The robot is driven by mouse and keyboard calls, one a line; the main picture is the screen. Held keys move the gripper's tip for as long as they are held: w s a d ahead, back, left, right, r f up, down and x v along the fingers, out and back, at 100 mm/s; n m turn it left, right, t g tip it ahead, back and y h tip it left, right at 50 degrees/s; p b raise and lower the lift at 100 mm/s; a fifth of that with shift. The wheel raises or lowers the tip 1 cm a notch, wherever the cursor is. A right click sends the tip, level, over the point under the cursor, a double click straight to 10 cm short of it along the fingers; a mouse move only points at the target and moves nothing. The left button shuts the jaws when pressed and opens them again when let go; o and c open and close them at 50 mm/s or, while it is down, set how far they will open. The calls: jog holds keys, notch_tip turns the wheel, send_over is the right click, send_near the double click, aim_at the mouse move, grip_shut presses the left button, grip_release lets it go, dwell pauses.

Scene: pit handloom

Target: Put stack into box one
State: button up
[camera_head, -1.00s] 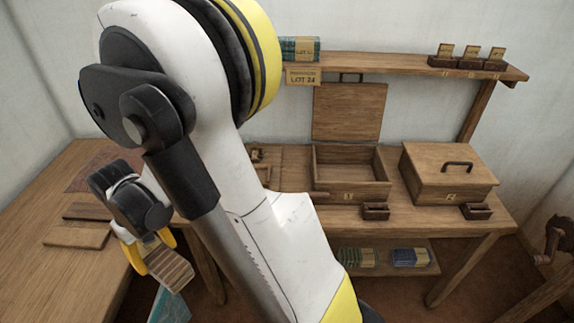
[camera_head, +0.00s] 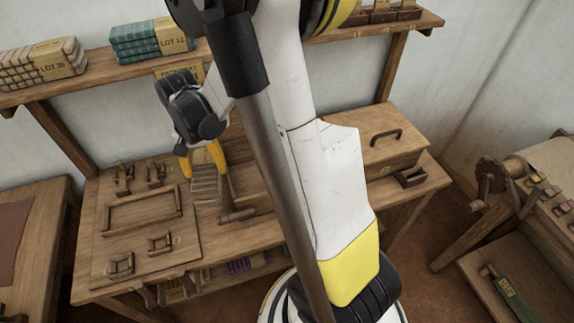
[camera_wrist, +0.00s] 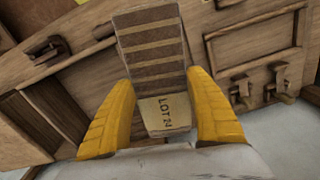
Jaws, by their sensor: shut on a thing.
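My gripper (camera_head: 206,160) is shut on the stack (camera_head: 207,187), a flat brown bundle with pale stripes. In the wrist view the stack (camera_wrist: 152,50) lies between the two yellow fingers, its pale end band lettered "LOT", the rest unclear. In the head view my gripper holds it over or just in front of the workbench, right of the frame board; its height is unclear. Box one (camera_head: 256,204) is mostly hidden behind my arm, to the right of the stack; its inside is not visible now.
A board (camera_head: 105,262) with a raised wooden frame and small fittings lies on the bench left of the stack. A closed box (camera_head: 400,135) with a handle stands right of my arm. The shelf above carries bundles (camera_head: 150,38). A loom-like wooden frame (camera_head: 492,172) stands far right.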

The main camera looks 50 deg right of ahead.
jog(key=s+d+f+m+b, duration=0.1)
jog(key=s+d+m, duration=0.2)
jog(key=d+m, duration=0.5)
jog(key=s+d+f+m+b, duration=0.15)
jog(key=s+d+m, duration=0.25)
jog(key=d+m, duration=0.45)
jog(key=f+b, duration=0.1)
jog(key=f, duration=0.1)
jog(key=f+b, duration=0.1)
jog(key=f, duration=0.1)
jog(key=d+f, duration=0.1)
jog(key=shift+f+b, duration=0.4)
jog(key=shift+a+f+n+b, duration=0.1)
jog(key=shift+f+n+b, duration=0.15)
jog(key=shift+f+b, duration=1.15)
jog(key=shift+f+p, duration=0.5)
jog(key=shift+f, duration=0.15)
jog(key=shift+f, duration=0.2)
jog(key=o, duration=1.2)
jog(key=shift+r, duration=0.1)
jog(key=shift+o, duration=0.2)
